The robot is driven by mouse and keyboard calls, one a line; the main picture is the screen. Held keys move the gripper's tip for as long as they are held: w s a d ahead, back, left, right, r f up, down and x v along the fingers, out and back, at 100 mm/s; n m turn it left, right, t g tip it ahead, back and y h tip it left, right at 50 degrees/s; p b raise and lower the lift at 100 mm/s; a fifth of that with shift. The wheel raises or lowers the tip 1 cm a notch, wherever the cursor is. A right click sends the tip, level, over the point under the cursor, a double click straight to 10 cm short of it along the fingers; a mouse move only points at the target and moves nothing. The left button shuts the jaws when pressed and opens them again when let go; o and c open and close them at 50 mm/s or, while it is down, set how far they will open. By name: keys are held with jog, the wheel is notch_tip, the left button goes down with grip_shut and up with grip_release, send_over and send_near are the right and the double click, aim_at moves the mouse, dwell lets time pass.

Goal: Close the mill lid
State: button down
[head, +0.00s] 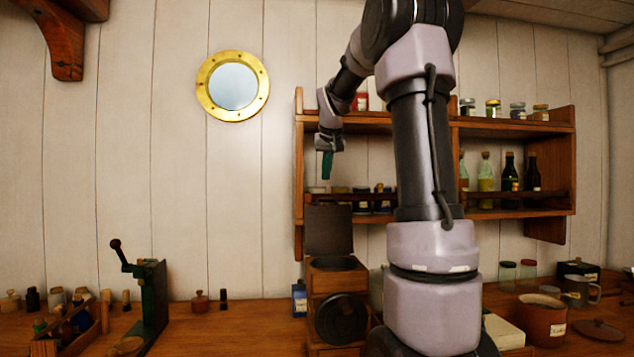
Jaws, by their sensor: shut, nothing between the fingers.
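The mill (319,283) is a wooden box on the counter, left of my arm's base, with a dark round opening on top and a dark disc on its front. Its lid (328,229) is a dark square panel standing upright at the back of the box, so the mill is open. My gripper (327,176) points down with its green fingers shut and empty. In the picture it is straight above the lid and apart from it. My arm hides what lies to the right of the mill.
A wooden wall shelf (512,204) with jars and bottles hangs behind my arm. A green stand with a crank (155,296) and a wooden caddy (75,342) stand at left. A brown crock (541,320) and a mug (577,292) stand at right.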

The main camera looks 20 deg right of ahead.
aim_at(324, 199)
jog(key=x, duration=0.8)
jog(key=shift+w+f, duration=0.1)
jog(key=shift+f, duration=0.25)
